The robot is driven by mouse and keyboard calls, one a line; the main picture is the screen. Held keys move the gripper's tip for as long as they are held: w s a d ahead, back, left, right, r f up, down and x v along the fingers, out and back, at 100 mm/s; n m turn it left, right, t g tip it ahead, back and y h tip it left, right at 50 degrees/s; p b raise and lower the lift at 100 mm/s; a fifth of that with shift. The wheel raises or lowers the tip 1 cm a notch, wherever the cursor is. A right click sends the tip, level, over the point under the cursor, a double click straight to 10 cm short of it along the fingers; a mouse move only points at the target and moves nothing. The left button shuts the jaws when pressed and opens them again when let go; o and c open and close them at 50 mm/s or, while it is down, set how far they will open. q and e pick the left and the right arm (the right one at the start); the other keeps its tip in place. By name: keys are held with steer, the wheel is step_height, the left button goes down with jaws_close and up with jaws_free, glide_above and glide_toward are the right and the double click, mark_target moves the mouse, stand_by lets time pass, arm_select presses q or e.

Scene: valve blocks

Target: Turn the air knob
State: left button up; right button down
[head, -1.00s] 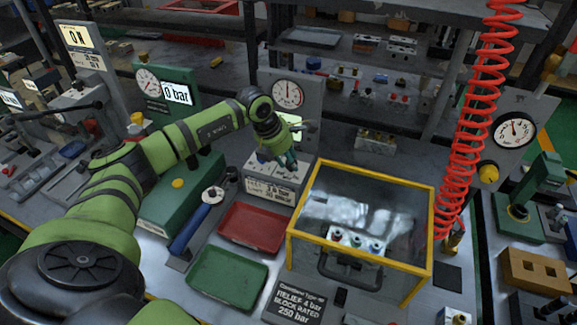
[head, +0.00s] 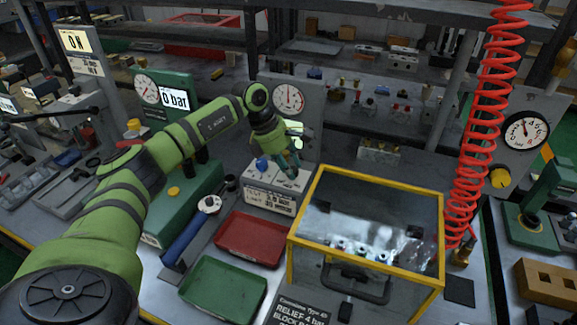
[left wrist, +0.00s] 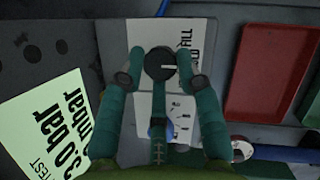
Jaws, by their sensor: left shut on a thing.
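My left gripper (head: 291,166) points down at the grey test stand with a round dial gauge (head: 289,99). The knob sits on a white plate with black lettering (left wrist: 185,42), partly covered by the fingers. In the head view the gripper hides the knob. A yellow knob (head: 500,178) sits below a gauge on the right panel, apart from my gripper. My right gripper is not in view.
A blue knob (head: 262,163) is close to the left gripper. A red tray (head: 247,240) and a green tray (head: 222,291) lie in front. A yellow-framed clear box (head: 365,245) stands close to the right. A red coiled hose (head: 478,150) hangs beyond it.

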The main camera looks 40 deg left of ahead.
arm_select(q)
steer(key=shift+s+d+f, duration=0.1)
steer(key=shift+s+f, duration=0.05)
steer(key=shift+f, duration=0.15)
steer(key=o, duration=1.1)
steer(key=shift+r, duration=0.15)
steer(key=shift+r, duration=0.1)
steer(key=shift+a+r, duration=0.2)
steer(key=shift+r, duration=0.15)
steer(key=v, duration=1.1)
steer(key=shift+s+d, duration=0.1)
